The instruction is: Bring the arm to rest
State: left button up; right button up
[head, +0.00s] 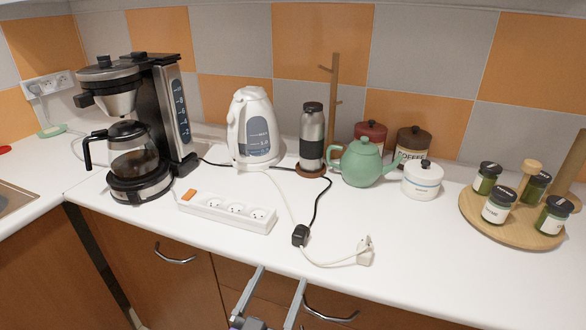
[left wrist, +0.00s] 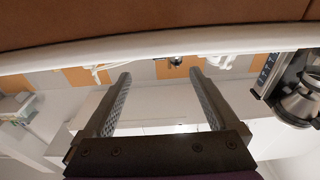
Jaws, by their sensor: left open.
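My left gripper (head: 283,275) is at the bottom middle of the head view, in front of the cabinet doors and close to the counter's front edge. Its two fingers are spread apart with nothing between them. In the left wrist view both fingers (left wrist: 160,74) show wide apart and empty, with the pale counter edge (left wrist: 150,46) crossing beyond their tips. My right gripper is in neither view.
On the white counter (head: 400,250) stand a coffee maker (head: 130,165), a white kettle (head: 253,130), a power strip (head: 228,212), a green teapot (head: 362,165) and a wooden tray (head: 475,215) with jars. Loose plugs (head: 300,236) lie near the front. Cabinet handles (head: 330,316) protrude below.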

pick_arm(q)
jog(key=s+a+f+n+g+y, duration=0.1)
jog(key=s+a+f+g+y, duration=0.2)
jog(key=s+a+f+g, duration=0.45)
jog(key=s+a+f+n+g+y, duration=0.2)
jog(key=a+f, duration=0.2)
jog(key=f, duration=0.6)
jog(key=s+a+f+g+y, duration=0.15)
jog(key=s+f+g, duration=0.3)
jog(key=s, duration=0.45)
notch_tip(320, 180, up, 24)
jog(key=w+p, duration=0.2)
jog(key=p, duration=1.9)
jog(key=shift+w+a+r+n+t, duration=0.2)
jog(key=shift+w+n+t, duration=0.1)
jog(key=shift+t, duration=0.1)
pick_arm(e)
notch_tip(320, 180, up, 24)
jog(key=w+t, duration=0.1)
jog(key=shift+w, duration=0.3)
pick_arm(q)
jog(key=shift+s+h, duration=0.15)
jog(key=shift+h, duration=0.1)
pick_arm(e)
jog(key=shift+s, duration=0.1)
